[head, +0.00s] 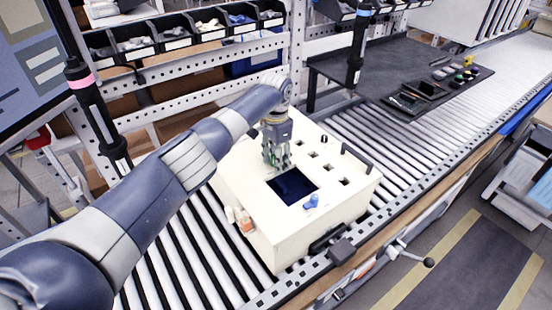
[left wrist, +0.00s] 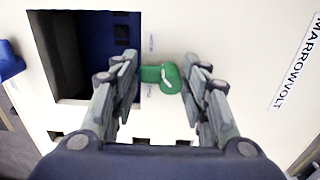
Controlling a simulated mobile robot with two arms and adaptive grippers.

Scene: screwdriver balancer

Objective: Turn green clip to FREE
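The green clip (left wrist: 165,77) sits on the cream face of the box (head: 255,240), beside a dark rectangular opening (head: 292,186). In the left wrist view it looks like a short bar with a rounded lobe at its right end. Small marks stand above and below it, too small to read. My left gripper (left wrist: 161,66) is open, with one finger on each side of the clip and visible gaps between. In the head view my left gripper (head: 277,160) points down at the box top and mostly hides the clip. My right gripper is not in view.
A blue clip (head: 311,202) sits on the opening's near side. Black handles (head: 357,157) rise from the box's right end. The box stands on a roller conveyor (head: 190,255). Screwdrivers (head: 92,105) hang at left and top. A dark tray (head: 437,90) lies at the back right.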

